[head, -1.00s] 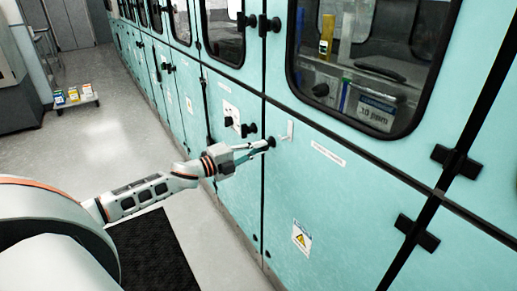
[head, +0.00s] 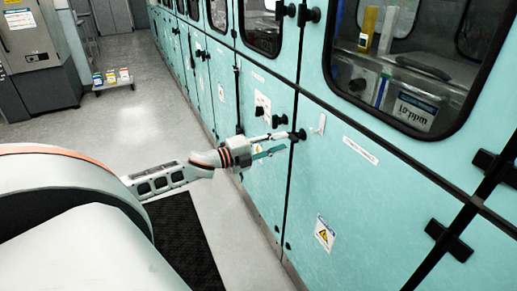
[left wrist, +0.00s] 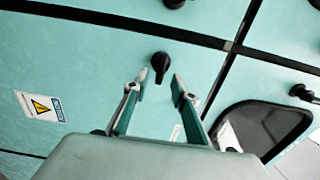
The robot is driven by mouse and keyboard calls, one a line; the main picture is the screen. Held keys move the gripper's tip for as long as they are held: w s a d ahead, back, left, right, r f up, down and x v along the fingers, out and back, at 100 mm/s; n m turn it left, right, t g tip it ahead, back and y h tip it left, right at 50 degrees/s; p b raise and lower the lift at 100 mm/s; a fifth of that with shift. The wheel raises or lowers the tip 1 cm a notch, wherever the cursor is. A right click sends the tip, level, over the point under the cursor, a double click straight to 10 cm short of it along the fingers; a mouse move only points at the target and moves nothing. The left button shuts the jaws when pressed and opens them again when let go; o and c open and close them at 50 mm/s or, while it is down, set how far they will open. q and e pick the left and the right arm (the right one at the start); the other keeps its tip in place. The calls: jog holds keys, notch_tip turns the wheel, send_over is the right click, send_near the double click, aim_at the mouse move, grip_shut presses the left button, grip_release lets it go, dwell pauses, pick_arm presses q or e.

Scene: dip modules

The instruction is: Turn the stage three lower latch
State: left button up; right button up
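A black latch (head: 299,134) sits on the teal cabinet front (head: 345,190), beside a vertical door seam and below the large window. It also shows in the left wrist view (left wrist: 160,64), with its narrow lever end toward my gripper. My left gripper (head: 284,142) is open at the latch, its two fingers apart. In the left wrist view, the fingertips (left wrist: 156,86) lie on either side of the space just short of the latch, with nothing between them. I cannot tell whether a finger touches it. My right gripper is not in view.
Black hinges (head: 448,239) stick out at the right. A dark mat (head: 185,245) lies on the floor, and the aisle (head: 145,110) is open.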

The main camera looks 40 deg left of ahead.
pick_arm(q)
jog(key=v, duration=0.8)
jog(key=shift+s, duration=0.1)
dwell(0.5)
jog(key=s+d+f+n+y, duration=0.2)
jog(key=s+f+n, duration=0.15)
jog(key=f, duration=0.35)
jog(key=s+d+f+n+y, duration=0.1)
jog(key=s+d+f+n, duration=0.2)
jog(key=f, duration=0.4)
jog(key=s+d+f+n+g, duration=0.3)
jog(key=s+d+f+n, duration=0.3)
jog(key=d, duration=0.5)
jog(key=s+d+f+n+g+y+p, duration=0.1)
jog(key=s+d+f+n+g, duration=0.2)
jog(key=s+d+f+n, duration=0.3)
jog(key=s+d+f, duration=0.3)
jog(key=d+f, duration=0.1)
jog(key=d, duration=0.1)
jog(key=shift+s+d+f, duration=0.25)
jog(key=shift+s+f, duration=0.1)
jog(key=shift+f, duration=0.05)
